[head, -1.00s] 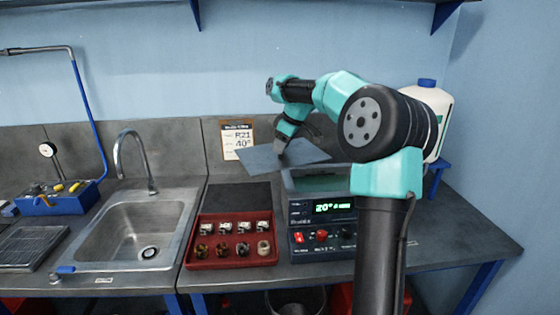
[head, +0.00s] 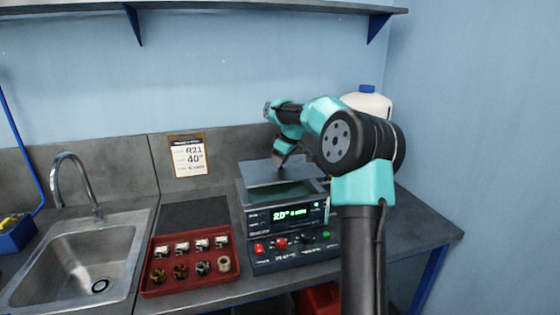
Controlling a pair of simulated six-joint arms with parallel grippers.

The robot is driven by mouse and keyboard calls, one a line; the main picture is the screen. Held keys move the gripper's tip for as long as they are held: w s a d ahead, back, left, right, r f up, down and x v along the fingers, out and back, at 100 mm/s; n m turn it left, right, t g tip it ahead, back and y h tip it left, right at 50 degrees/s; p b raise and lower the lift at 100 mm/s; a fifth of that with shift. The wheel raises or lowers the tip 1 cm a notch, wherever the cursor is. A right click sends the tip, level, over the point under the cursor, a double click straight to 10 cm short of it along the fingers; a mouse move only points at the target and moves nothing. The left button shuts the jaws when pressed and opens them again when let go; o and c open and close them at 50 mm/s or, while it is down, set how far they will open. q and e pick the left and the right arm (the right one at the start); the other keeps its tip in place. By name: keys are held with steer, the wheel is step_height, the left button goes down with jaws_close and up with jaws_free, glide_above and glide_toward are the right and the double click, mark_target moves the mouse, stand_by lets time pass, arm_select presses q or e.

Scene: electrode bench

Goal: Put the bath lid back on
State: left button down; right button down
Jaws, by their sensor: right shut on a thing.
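The bath (head: 285,214) is a grey box with a lit green display, standing on the bench right of the red tray. Its top opening shows greenish inside at the front. The lid (head: 258,174) is a flat grey plate above the back part of the bath. My right gripper (head: 278,163) is shut on the lid from above; the fingertips are small and partly dark. I cannot tell whether the lid touches the bath rim. My right arm hides the bath's right side. My left gripper is not in view.
A red tray (head: 190,284) with several small parts sits left of the bath. A dark mat (head: 195,213) lies behind it. A sink (head: 75,262) is at left. A white jug (head: 368,104) stands behind my right arm. A card (head: 187,156) hangs on the back wall.

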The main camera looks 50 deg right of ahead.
mark_target(282, 169)
steer(key=shift+f, duration=2.85)
steer(key=shift+f, duration=0.65)
steer(key=c, duration=0.5)
jaws_free()
steer(key=o, duration=0.3)
steer(key=shift+o, duration=0.2)
steer(key=shift+r, duration=3.5)
